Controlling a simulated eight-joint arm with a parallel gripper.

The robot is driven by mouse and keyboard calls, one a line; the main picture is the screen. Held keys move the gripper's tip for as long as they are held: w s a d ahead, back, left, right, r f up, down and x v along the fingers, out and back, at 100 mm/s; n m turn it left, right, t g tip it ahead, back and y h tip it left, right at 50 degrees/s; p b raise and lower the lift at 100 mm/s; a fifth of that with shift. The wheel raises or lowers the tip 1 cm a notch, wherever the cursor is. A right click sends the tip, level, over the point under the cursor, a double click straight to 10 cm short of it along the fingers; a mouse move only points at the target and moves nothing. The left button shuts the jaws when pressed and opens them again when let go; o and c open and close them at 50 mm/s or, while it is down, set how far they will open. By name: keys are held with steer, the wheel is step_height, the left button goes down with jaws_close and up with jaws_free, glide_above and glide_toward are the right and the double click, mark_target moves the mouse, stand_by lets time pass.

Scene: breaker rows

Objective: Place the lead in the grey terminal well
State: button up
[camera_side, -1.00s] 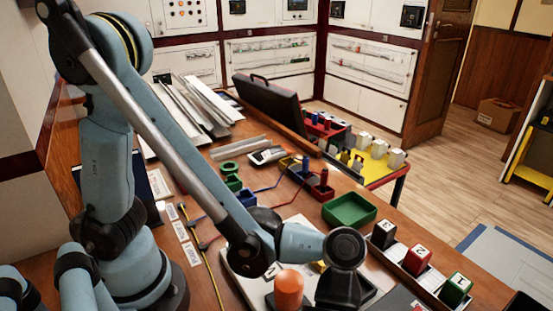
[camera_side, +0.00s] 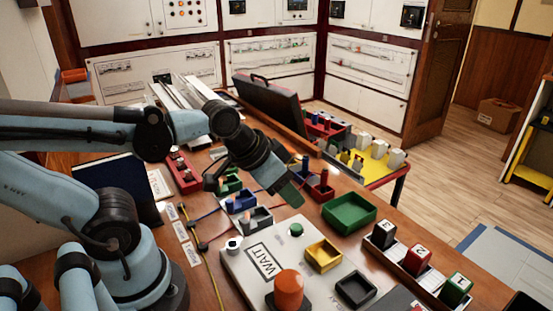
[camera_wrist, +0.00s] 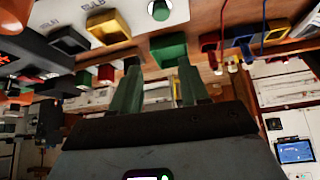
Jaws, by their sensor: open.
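The grey terminal well (camera_side: 262,224) stands on the table left of centre in the side view, beside a blue well (camera_side: 238,205). Something small and pale shows in it; I cannot tell what. Small upright plugs stand in wells right of my gripper: a blue plug (camera_side: 305,164) and a red plug (camera_side: 323,178). Coloured cables run across the table. I cannot tell which is the task's lead. My gripper (camera_side: 290,196) is open, its green fingers tilted down above the table. In the wrist view its fingers (camera_wrist: 158,72) are apart with nothing between them.
A white board marked WAIT (camera_side: 263,262) holds a green button (camera_side: 296,230) and an orange knob (camera_side: 289,289). Yellow (camera_side: 323,256), black (camera_side: 356,290) and green trays (camera_side: 349,212) are nearby. Numbered blocks (camera_side: 418,257) stand at right.

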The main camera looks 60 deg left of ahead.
steer(key=shift+o, duration=0.5)
steer(key=shift+a+r+n+y, duration=0.2)
steer(key=shift+a+n+y, duration=0.3)
steer(key=shift+a, duration=0.55)
